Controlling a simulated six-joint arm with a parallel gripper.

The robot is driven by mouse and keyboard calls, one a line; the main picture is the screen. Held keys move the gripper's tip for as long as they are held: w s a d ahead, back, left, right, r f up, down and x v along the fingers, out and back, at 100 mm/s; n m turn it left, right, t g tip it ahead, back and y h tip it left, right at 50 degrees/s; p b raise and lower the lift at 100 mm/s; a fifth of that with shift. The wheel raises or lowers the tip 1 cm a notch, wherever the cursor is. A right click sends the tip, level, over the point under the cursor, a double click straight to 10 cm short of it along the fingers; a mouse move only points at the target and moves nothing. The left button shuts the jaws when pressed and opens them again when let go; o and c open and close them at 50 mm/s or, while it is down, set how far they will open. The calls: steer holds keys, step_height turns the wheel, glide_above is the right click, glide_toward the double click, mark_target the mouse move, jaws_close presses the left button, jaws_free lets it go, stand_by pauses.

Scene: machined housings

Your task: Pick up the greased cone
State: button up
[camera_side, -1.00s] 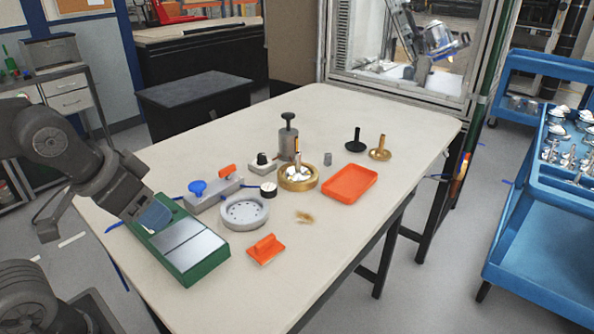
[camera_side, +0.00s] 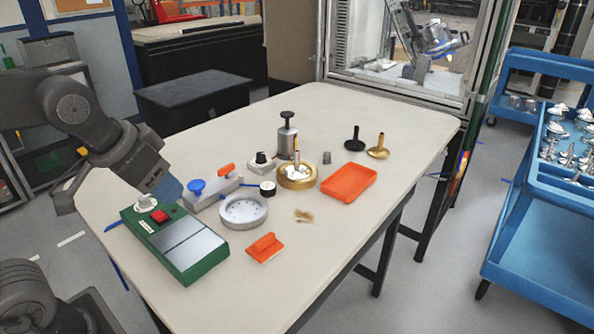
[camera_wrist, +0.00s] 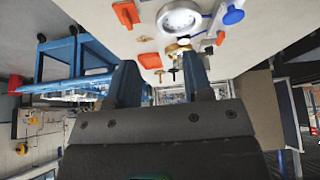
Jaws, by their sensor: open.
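Two flared pieces with upright stems, one black (camera_side: 354,139) and one brass (camera_side: 379,149), stand at the far right of the table. They also show small between my fingers in the wrist view. A small grey piece (camera_side: 327,157) stands nearer, beside the brass ring. I cannot tell which of these is the greased cone; no grease is clear at this size. My gripper (camera_side: 169,190) is at the left, above the green box, far from these pieces. In the wrist view, my gripper (camera_wrist: 160,72) is open, with nothing held between its two blue fingers.
The green box (camera_side: 182,252) is below my gripper. Close by are a valve with blue knob (camera_side: 197,187), a grey dish (camera_side: 243,211) and an orange block (camera_side: 264,247). The brass ring (camera_side: 297,180), steel pot (camera_side: 287,138) and orange tray (camera_side: 349,183) lie between. The front right is clear.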

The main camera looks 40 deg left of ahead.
steer(key=w+r+n, duration=0.1)
steer(key=w+r, duration=0.3)
steer(key=w, duration=0.7)
steer(key=n+g+y, duration=0.1)
steer(key=n, duration=0.1)
glide_above(297, 151)
steer(key=s, duration=0.4)
step_height(297, 151, down, 5)
steer(key=shift+s+d+f+x, duration=0.1)
steer(key=shift+s+d+x, duration=0.1)
steer(key=shift+x, duration=2.15)
steer(key=shift+s+d+f+x, duration=0.1)
steer(key=shift+d+x, duration=0.1)
steer(key=shift+x, duration=2.1)
steer(key=shift+s+d+f+x, duration=0.1)
steer(key=shift+s+d+x, duration=0.1)
steer(key=shift+x, duration=2.15)
steer(key=shift+c, duration=0.4)
steer(key=shift+r, duration=0.1)
jaws_close()
